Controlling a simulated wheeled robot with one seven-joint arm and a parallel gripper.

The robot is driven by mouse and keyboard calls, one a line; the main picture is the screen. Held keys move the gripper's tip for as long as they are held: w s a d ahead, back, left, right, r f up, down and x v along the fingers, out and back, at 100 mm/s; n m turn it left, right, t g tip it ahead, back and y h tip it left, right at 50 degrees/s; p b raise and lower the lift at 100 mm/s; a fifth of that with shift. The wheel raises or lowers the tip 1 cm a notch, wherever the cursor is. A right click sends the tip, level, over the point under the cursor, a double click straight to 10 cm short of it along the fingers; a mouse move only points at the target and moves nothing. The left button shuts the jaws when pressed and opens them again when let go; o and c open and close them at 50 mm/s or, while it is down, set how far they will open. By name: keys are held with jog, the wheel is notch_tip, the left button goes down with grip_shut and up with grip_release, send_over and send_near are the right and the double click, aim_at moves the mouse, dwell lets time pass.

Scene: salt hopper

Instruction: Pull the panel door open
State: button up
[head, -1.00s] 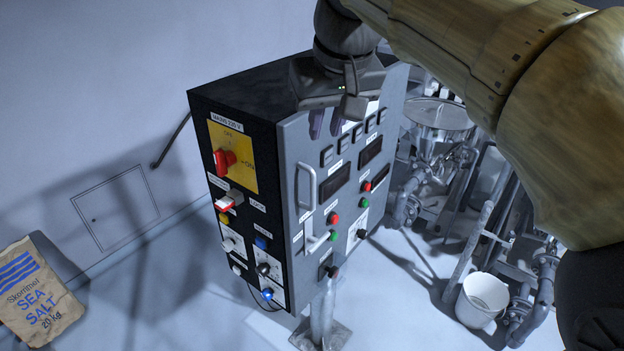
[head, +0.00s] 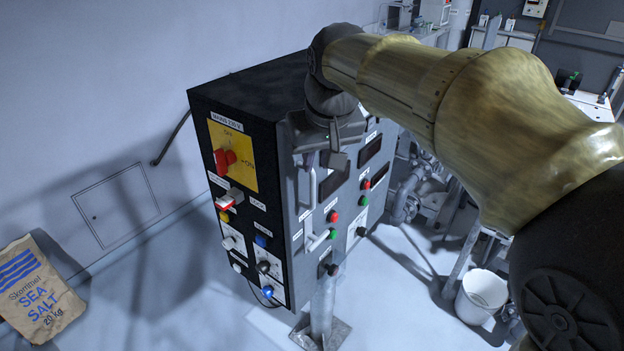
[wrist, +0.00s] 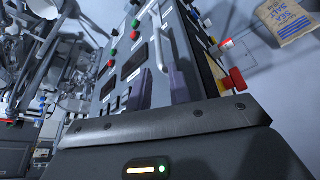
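The panel door (head: 345,215) is the grey front of a black control cabinet and looks closed. Its upright bar handle (head: 308,195) is near the door's left edge; in the wrist view the handle (wrist: 159,50) shows just beyond my fingertips, roughly in line with the gap between them. My gripper (head: 322,157) is in front of the upper door, by the handle's top, and hides part of it. In the wrist view my gripper (wrist: 160,82) has its two purple fingers apart, with nothing visibly held. Contact with the handle cannot be told.
The cabinet's black side carries a red switch on a yellow plate (head: 232,155) and several knobs. A smaller grey lever (head: 318,240) sits lower on the door. A salt sack (head: 38,290) lies far left. A white bucket (head: 481,296) and pipework stand at right.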

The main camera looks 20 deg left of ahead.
aim_at(313, 179)
jog(key=p+x, duration=0.1)
jog(key=x, duration=0.7)
jog(key=shift+w+f, duration=0.15)
jog(key=shift+f, duration=0.05)
grip_shut()
